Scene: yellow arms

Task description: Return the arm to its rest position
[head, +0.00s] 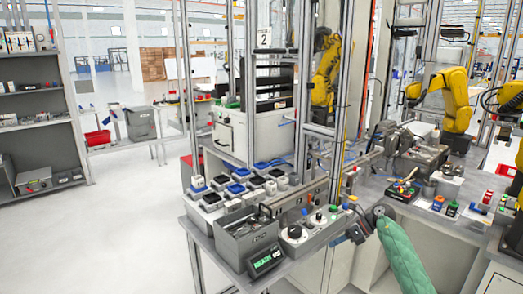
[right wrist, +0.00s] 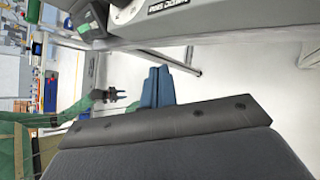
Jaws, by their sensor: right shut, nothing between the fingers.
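My right gripper (head: 336,240) is at the lower middle of the head view, at the end of my green-sleeved arm. It is close to the front edge of the metal workbench (head: 215,225), beside the grey control box with knobs. In the right wrist view its blue fingers (right wrist: 158,86) are together, with nothing between them, over pale floor. A second green-sleeved arm of mine shows at the left of the right wrist view, with a small dark gripper (right wrist: 116,94); it is too small to judge its jaws. The left gripper is not in the head view.
A grey box with a green display (head: 266,260) and the control box (head: 310,235) stand at the bench's front edge. Trays of parts (head: 235,188) lie behind. Yellow robot arms (head: 452,95) stand at the back right. The floor (head: 110,220) at left is clear.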

